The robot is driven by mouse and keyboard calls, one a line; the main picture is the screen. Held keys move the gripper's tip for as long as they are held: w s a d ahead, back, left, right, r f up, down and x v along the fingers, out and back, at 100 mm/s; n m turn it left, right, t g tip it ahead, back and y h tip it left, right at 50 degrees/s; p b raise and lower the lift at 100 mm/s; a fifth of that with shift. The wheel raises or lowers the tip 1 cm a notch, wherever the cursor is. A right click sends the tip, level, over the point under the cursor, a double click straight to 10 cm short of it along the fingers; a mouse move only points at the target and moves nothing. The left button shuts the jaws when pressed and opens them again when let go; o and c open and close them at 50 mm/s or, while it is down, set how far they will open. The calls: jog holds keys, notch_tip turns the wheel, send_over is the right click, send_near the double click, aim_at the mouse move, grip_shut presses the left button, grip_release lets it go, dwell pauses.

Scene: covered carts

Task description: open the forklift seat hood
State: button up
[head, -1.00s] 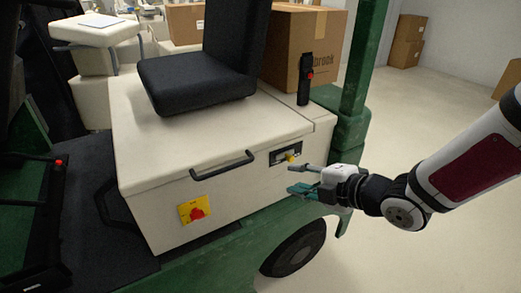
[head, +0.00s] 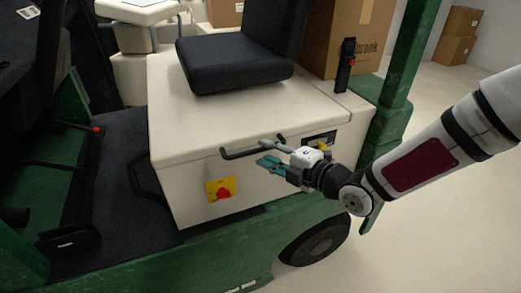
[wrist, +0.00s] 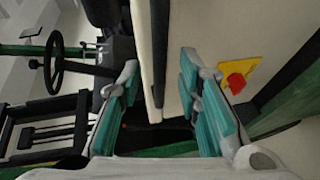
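The seat hood (head: 200,120) is a cream box lid with a black seat (head: 235,65) on top, and it is down on its cream base (head: 190,185). A black bar handle (head: 240,152) is fixed along the hood's front edge. My gripper (head: 268,152) is at the right part of this handle, and its fingers partly cover it. In the wrist view my gripper (wrist: 160,80) is open, with teal pads wide apart. The hood's edge (wrist: 143,50) and a dark bar, likely the handle, lie between the fingers. I cannot tell whether they touch.
A yellow plate with a red switch (head: 221,190) is on the base's front. A key panel (head: 320,140) is right of the handle. A green post (head: 405,60) and cardboard box (head: 355,35) stand behind. The floor at right (head: 440,220) is clear.

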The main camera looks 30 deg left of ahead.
aim_at(262, 150)
jog(key=shift+x, duration=1.65)
grip_shut()
jog(key=shift+r, duration=0.1)
